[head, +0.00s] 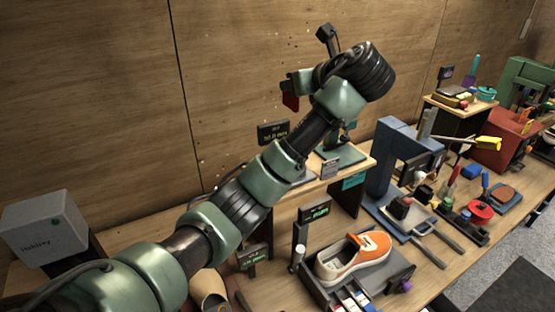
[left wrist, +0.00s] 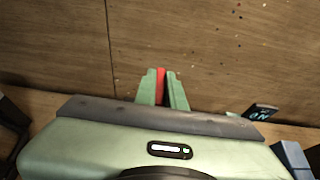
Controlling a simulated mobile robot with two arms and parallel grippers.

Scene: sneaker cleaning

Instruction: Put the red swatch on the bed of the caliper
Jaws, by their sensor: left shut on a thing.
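My left gripper (head: 292,84) is shut on the red swatch (head: 290,101), held up in the air in front of the wooden wall. In the left wrist view, the swatch (left wrist: 160,86) is a thin red strip between the two green fingers (left wrist: 163,90). I cannot surely tell which device is the caliper. A green device (head: 341,153) stands on the small wooden riser below and right of the gripper, partly hidden by my arm. A blue arched frame (head: 385,165) stands right of the riser. The swatch is apart from both. My right gripper is not in view.
An orange sneaker (head: 352,257) sits on a dark stand on the bench. Brushes, pots and other tools crowd the bench at right, with a red box (head: 500,150). A dark display (head: 272,132) stands near the riser. A grey box (head: 42,228) is at left.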

